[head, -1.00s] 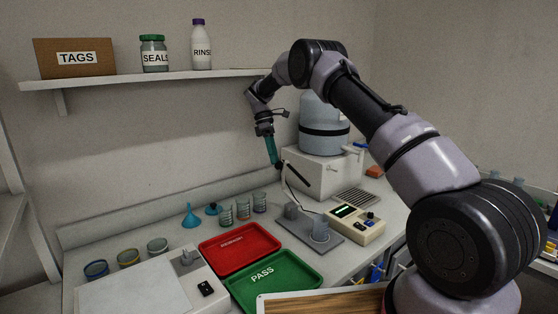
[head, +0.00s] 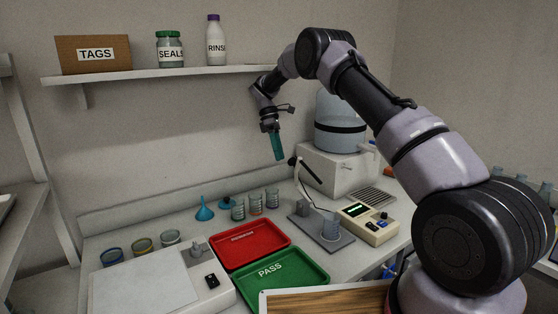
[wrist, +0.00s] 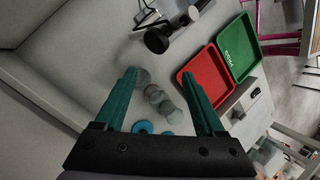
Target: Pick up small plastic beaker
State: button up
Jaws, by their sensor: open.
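Several clear beakers are in view, and I cannot tell which one is the small plastic beaker. Three stand in a row behind the trays: a left one (head: 238,210), a middle one (head: 256,203) and a right one (head: 272,199). My gripper (head: 279,158), with teal fingers, hangs in the air above the bench, over the back of the row. In the wrist view my gripper (wrist: 158,74) is open and empty, and the row of beakers (wrist: 155,95) shows beyond and between the fingers.
A blue funnel (head: 204,211) stands left of the row. A red tray (head: 284,236) and a green PASS tray (head: 322,281) lie in front. Dishes with coloured rims (head: 142,246) are at the left.

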aim_at(331, 222)
jog(key=k, duration=0.85)
